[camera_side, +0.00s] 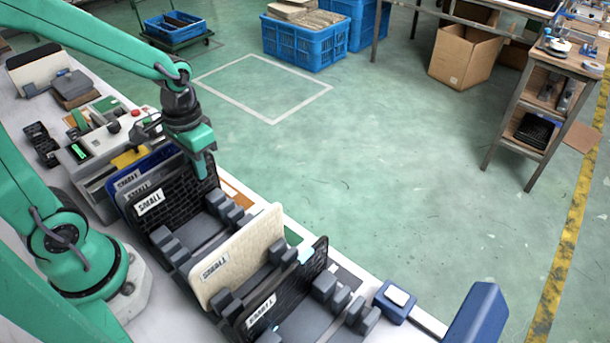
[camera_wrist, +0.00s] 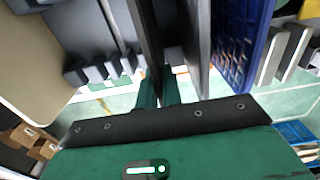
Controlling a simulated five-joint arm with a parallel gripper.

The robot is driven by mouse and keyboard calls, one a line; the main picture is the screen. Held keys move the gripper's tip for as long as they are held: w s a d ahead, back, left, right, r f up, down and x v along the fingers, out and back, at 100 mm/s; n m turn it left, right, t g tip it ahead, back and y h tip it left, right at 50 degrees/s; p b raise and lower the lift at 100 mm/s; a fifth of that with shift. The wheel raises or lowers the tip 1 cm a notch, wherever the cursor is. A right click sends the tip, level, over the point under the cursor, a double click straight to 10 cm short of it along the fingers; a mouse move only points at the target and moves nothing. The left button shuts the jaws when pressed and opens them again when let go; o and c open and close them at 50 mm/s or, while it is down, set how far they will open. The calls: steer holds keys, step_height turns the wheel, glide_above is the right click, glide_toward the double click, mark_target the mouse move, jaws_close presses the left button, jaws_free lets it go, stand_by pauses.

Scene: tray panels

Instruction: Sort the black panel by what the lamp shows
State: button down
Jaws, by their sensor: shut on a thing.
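My gripper (camera_side: 203,170) is shut on the top edge of a black panel (camera_side: 176,200) with a white "SMALL" label. The panel stands upright at the far end of the row of grey slotted holders (camera_side: 190,240). In the wrist view, my green fingers (camera_wrist: 160,88) meet at a dark panel edge (camera_wrist: 148,35). A second black panel (camera_side: 290,285), also labelled, stands at the near end. A cream panel (camera_side: 242,258) stands between them. A green-lit window (camera_side: 77,152) shows on the control box; I cannot tell for sure that this is the lamp.
A blue panel (camera_side: 150,163) stands close behind the held panel; a blue one also shows in the wrist view (camera_wrist: 238,40). The control box (camera_side: 110,145) with a red button is to the left.

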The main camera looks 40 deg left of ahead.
steer(key=shift+f, duration=0.25)
stand_by(0.3)
steer(key=c, duration=1.5)
jaws_free()
steer(key=shift+r, duration=0.2)
steer(key=shift+r, duration=3.75)
